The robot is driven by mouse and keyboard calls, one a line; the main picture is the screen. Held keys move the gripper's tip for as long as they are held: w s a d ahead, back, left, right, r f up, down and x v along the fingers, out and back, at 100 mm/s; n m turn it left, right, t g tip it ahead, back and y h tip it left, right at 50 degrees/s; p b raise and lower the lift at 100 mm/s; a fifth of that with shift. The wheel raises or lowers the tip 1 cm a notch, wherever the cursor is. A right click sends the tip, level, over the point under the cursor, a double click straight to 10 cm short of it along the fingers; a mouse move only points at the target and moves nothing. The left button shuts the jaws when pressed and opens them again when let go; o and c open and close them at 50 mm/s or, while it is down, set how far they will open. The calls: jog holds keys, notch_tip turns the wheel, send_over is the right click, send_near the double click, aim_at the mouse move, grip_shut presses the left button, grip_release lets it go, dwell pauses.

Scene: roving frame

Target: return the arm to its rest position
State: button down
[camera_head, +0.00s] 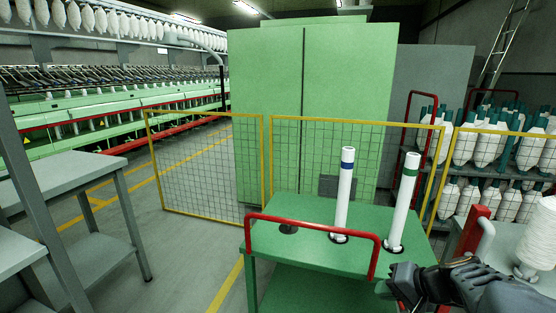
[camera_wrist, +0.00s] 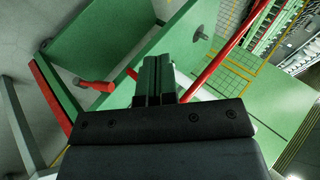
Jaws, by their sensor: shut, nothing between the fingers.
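My arm reaches in from the lower right of the head view, and my gripper (camera_head: 386,287) is low beside the front right corner of the green cart (camera_head: 290,212). In the wrist view my gripper (camera_wrist: 157,66) is shut, its fingers together with nothing between them. Green panels and red bars of the cart lie beyond the fingers there. I cannot tell whether the gripper touches the cart.
A white tube with a blue band (camera_head: 344,190) and one with a green band (camera_head: 405,200) stand on the cart. A red rail (camera_head: 312,226) edges its front. Yellow mesh fencing (camera_head: 205,165) stands behind. Grey tables (camera_head: 70,175) are left; open floor lies between.

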jog(key=s+a+r+n+g+h+p, duration=0.1)
jog(key=s+a+r+n+h+p, duration=0.2)
jog(key=r+p, duration=0.6)
jog(key=s+a+r+n+g+h+p, duration=0.1)
jog(key=s+a+r+n+h+p, duration=0.2)
jog(key=s+a+r+p, duration=0.3)
jog(key=shift+s+a+r+g+h+p, duration=0.2)
jog(key=shift+s+r+g+h+p, duration=0.15)
jog(key=shift+r+p, duration=2.35)
jog(key=shift+w+r+b, duration=0.1)
jog(key=shift+r+b, duration=0.4)
jog(key=shift+b, duration=0.05)
